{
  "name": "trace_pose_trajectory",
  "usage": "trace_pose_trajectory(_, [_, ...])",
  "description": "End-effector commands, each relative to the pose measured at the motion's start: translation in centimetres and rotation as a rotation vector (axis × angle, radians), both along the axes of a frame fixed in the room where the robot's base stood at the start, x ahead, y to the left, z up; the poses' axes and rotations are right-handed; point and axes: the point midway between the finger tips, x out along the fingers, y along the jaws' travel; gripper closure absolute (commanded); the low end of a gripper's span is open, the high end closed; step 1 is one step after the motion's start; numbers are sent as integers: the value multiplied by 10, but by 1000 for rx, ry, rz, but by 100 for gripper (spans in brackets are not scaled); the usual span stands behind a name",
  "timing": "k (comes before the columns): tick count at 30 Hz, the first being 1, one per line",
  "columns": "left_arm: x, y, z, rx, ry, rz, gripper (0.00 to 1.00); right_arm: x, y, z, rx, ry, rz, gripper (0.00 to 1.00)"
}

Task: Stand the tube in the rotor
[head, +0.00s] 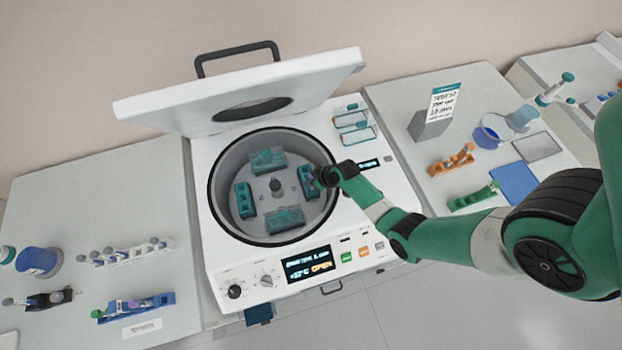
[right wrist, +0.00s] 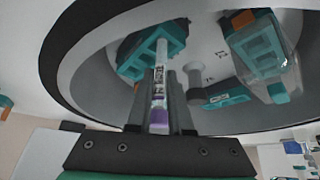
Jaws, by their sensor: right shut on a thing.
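The open centrifuge (head: 215,180) stands in the middle of the head view, its lid (head: 240,90) raised. Its rotor (head: 275,190) carries several teal buckets, with the right-hand bucket (head: 305,180) beside my right gripper (head: 318,180). In the right wrist view my right gripper (right wrist: 162,118) is shut on a slim clear tube (right wrist: 159,80) with a purple cap and a printed label. The tube's far end overlaps a teal bucket (right wrist: 135,60); I cannot tell whether it is inside a slot. My left gripper is out of view.
An orange rack (head: 452,160), a green rack (head: 472,198) and a sign holder (head: 432,122) stand on the right bench. The bowl rim (head: 215,205) surrounds the rotor.

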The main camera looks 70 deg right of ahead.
Motion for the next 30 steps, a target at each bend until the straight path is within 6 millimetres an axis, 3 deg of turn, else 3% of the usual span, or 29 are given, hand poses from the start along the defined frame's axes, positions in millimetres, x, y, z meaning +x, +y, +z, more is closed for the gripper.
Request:
trace_pose_trajectory(25, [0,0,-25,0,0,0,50,0,0,-27,0,-1,0,100])
trace_pose_trajectory(26, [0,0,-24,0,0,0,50,0,0,-26,0,-1,0,78])
trace_pose_trajectory(30, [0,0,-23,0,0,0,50,0,0,-25,0,-1,0,53])
